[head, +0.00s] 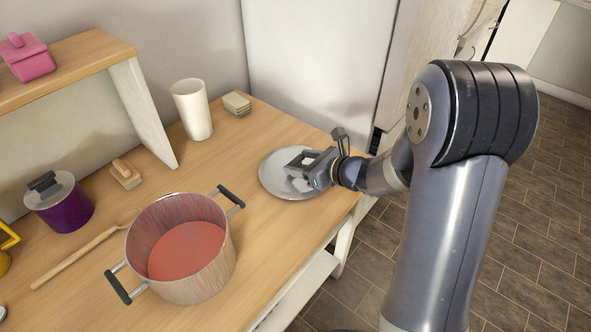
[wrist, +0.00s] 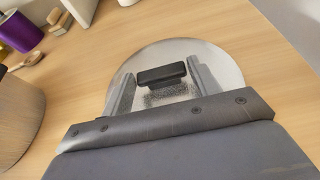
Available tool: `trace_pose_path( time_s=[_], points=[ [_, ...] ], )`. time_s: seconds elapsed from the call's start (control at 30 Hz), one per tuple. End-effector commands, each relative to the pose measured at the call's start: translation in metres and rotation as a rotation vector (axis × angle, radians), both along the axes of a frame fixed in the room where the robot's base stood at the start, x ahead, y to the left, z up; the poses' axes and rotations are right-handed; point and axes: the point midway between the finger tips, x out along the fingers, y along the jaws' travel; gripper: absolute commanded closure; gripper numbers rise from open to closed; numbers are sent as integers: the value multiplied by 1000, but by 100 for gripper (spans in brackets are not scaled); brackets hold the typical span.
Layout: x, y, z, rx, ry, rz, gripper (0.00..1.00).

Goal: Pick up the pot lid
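The pot lid (head: 271,178) is a round, shiny metal disc lying on the wooden counter near its right end. In the wrist view the lid (wrist: 222,62) shows a black bar handle (wrist: 162,74) on top. My gripper (head: 298,160) is over the lid. It is open in the wrist view (wrist: 160,80), with one finger on each side of the handle and visible gaps between. The gripper body hides the near part of the lid. The large pot (head: 190,285), with reddish contents and two black side handles, stands open to the left of the lid.
A purple lidded pot (head: 65,210), wooden spoon (head: 80,252) and small wooden brush (head: 126,174) lie left. A shelf (head: 70,68) holds a pink box (head: 27,58). The counter's right edge is close to the lid.

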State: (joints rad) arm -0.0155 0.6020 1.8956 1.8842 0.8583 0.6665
Motion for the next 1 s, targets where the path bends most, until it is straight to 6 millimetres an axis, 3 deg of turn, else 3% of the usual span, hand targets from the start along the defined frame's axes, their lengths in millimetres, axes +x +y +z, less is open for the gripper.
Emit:
trace_pose_path(
  time_s=[0.4,0.67,0.77,1.0],
  points=[
    [0,0,0,0,0,0,76],
    [0,0,3,1,-2,0,78],
    [1,0,14,1,-5,-1,78],
    [0,0,63,1,-7,0,78]
  ],
)
